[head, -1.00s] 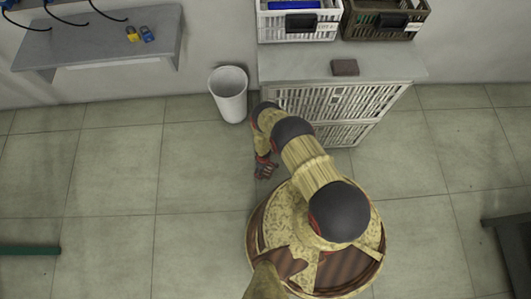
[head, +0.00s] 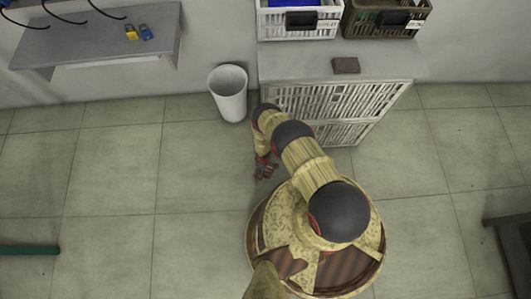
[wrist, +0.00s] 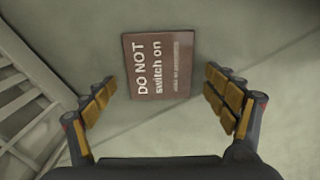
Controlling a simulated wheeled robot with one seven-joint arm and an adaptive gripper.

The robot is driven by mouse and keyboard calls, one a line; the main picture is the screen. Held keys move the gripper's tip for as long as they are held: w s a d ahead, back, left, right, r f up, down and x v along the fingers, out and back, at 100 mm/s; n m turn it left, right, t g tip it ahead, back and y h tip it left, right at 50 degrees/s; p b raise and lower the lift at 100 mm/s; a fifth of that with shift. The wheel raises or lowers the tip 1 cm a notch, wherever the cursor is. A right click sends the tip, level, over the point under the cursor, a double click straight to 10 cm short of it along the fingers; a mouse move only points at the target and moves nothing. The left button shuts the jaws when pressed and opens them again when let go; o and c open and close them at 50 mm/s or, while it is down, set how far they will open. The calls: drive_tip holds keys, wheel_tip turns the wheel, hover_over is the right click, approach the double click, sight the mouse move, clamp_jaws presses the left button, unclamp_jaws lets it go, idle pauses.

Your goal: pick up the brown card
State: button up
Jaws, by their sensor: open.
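The brown card (wrist: 158,66) shows in the wrist view with white lettering reading "DO NOT switch on". It appears to lie flat on the grey-green floor, beyond my fingertips and between their lines. My gripper (wrist: 162,90) is open and empty, one finger on each side of the picture, apart from the card. In the head view my gripper (head: 265,170) hangs low, in front of the louvred cabinet. I cannot make out the card on the floor in the head view.
The pale louvred cabinet (head: 395,68) stands just behind my arm, with a small brown block (head: 346,65) and two crates on top. A white bin (head: 230,95) stands left of it. A wall shelf (head: 100,42) holds two padlocks. The floor at left is mostly clear.

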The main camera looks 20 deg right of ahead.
drive_tip(key=c, duration=0.4)
drive_tip(key=c, duration=0.7)
drive_tip(key=shift+c, duration=0.2)
drive_tip(key=shift+r, duration=0.25)
